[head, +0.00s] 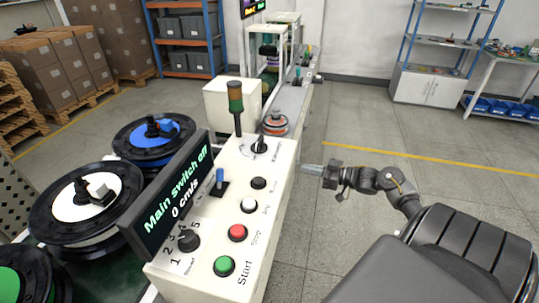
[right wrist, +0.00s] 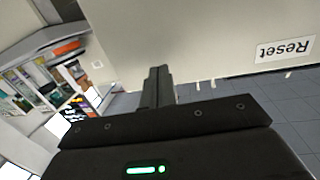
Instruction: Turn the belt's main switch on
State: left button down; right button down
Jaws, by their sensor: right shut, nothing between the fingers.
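The control box (head: 213,215) stands in the middle of the head view, its screen (head: 180,193) reading "Main switch off" and "0 cm/s". A black rotary switch (head: 259,146) sits at the far end of its panel; its label is too small to read, so I cannot tell for sure that it is the main switch. A blue-tipped lever (head: 220,179) stands upright nearer the screen. My right gripper (head: 309,169) is shut and empty, just right of the box's edge. In the right wrist view its fingers (right wrist: 157,87) are together before a pale surface. My left gripper is not in view.
The panel also carries a numbered knob (head: 188,240), a green Start button (head: 224,266), a red button (head: 237,233), a white button (head: 249,204) and a black button (head: 258,183). A signal lamp (head: 236,100) rises beside the rotary switch. Floor to the right is free.

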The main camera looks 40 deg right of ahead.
aim_at(260, 146)
notch_tip(260, 146, up, 8)
jog(key=n+y, duration=0.2)
jog(key=shift+s+a+f+g+y, duration=0.25)
jog(key=shift+s+a+g+y, duration=0.1)
jog(key=shift+a, duration=0.1)
jog(key=p+x, duration=0.3)
jog(key=x, duration=1)
jog(key=shift+d, duration=0.1)
jog(key=shift+w+a+f, duration=0.15)
jog(key=shift+w+a, duration=0.15)
jog(key=shift+w, duration=0.15)
